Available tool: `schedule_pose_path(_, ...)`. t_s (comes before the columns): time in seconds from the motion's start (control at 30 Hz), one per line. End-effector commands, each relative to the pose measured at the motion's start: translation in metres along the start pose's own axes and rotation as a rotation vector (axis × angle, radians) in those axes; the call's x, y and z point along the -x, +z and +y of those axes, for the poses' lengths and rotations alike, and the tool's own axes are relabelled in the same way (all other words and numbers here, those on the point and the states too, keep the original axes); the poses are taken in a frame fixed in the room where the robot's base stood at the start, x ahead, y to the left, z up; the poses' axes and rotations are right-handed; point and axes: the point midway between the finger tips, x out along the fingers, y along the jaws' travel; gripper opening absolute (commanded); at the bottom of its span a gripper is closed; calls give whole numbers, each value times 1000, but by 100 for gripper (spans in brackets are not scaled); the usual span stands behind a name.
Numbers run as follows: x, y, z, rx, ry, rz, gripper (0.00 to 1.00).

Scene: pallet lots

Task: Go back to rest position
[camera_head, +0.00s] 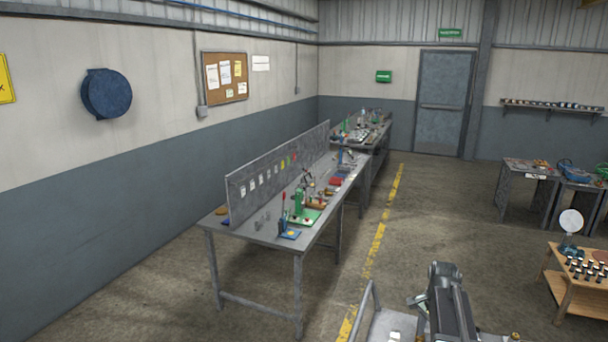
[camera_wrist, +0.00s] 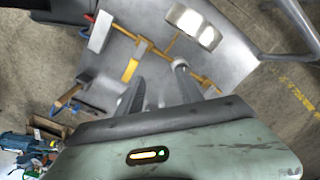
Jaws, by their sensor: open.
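My gripper (camera_wrist: 157,82) shows in the wrist view with its two dark fingers spread apart and nothing visible between them. It points over a grey metal tray (camera_wrist: 235,65). A tool with a yellow bar (camera_wrist: 132,69) and a pale block (camera_wrist: 100,32) lies on the tray ahead of the left finger. A long yellow bar (camera_wrist: 147,46) with a pale rounded head (camera_wrist: 195,24) lies ahead of both fingers. The fingers overlap the tools in the picture; I cannot tell whether they touch. In the head view my arm is at the bottom right, and its fingers cannot be made out.
A long grey workbench (camera_head: 255,232) with a perforated back panel (camera_head: 250,190) stands left of a yellow floor line (camera_head: 376,250). A wooden table (camera_head: 568,296) with small dark pieces stands at the right. A grey door (camera_head: 443,100) is at the back.

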Motion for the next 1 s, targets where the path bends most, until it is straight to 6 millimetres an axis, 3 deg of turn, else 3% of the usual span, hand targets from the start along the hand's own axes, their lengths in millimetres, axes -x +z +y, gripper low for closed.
schedule_pose_path(0.03, 0, 26, -1, 100, -3, 2, 44)
schedule_pose_path(0.3, 3, 155, -8, 794, -24, 20, 44)
schedule_pose_path(0.47, 2, 226, 0, 1209, -35, 36, 44)
schedule_pose_path(0.5, -24, 219, -1, 1187, -29, 28, 44)
schedule_pose_path(0.7, -76, 225, 9, 1181, -7, -5, 44)
schedule_pose_path(0.87, -98, 228, 16, 1180, 5, -23, 44)
schedule_pose_path(1.0, -98, 228, 17, 1179, 8, -28, 44)
